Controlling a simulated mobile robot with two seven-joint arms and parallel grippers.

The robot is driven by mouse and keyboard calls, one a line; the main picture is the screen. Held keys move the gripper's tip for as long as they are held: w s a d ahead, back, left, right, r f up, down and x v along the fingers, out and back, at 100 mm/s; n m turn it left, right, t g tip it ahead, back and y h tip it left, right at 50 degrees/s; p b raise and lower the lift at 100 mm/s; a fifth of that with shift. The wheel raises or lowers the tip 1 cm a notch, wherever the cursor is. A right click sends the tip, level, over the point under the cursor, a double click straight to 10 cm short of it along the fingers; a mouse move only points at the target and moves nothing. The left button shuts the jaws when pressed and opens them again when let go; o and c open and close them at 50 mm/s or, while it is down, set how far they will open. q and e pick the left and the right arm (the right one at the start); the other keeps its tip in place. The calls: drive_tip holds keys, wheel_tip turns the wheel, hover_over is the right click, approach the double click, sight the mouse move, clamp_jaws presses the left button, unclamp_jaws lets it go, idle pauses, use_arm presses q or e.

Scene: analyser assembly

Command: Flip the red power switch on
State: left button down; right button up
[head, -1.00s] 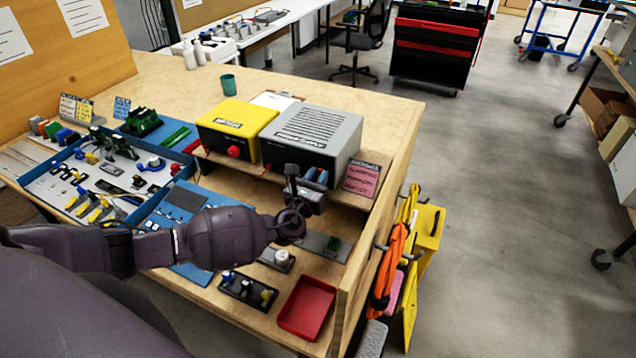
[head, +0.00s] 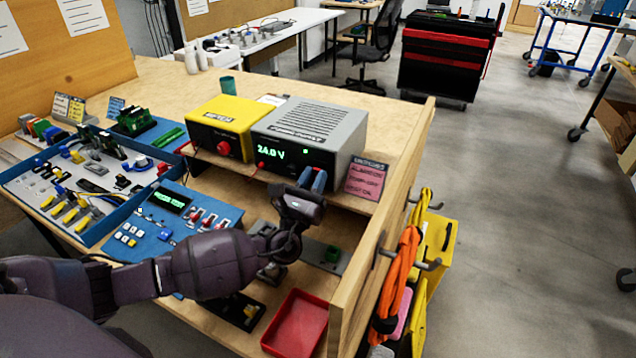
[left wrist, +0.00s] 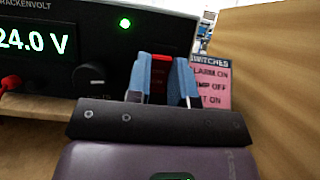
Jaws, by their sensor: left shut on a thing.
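The grey power supply (head: 310,130) stands on the bench shelf, its front panel facing me. Its display (head: 283,151) is lit green and reads 24.0 V, and a small green light (left wrist: 125,23) glows on the panel. The red power switch (left wrist: 160,60) shows between the blue fingertips in the left wrist view; its exact tilt is hidden. My left gripper (head: 312,181) is at the right part of the panel, shut on the switch. My right gripper is not in view.
A yellow unit (head: 225,118) stands left of the supply. A pink switches card (head: 365,180) stands close on the right, beside the wooden side panel (head: 385,230). A blue test panel (head: 180,222) with a lit display and a red tray (head: 296,322) lie in front.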

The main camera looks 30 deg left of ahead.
use_arm(q)
drive_tip(key=shift+r, duration=0.1)
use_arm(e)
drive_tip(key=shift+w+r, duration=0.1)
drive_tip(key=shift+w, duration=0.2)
use_arm(q)
drive_tip(key=c, duration=1.1)
unclamp_jaws()
drive_tip(key=shift+o, duration=0.5)
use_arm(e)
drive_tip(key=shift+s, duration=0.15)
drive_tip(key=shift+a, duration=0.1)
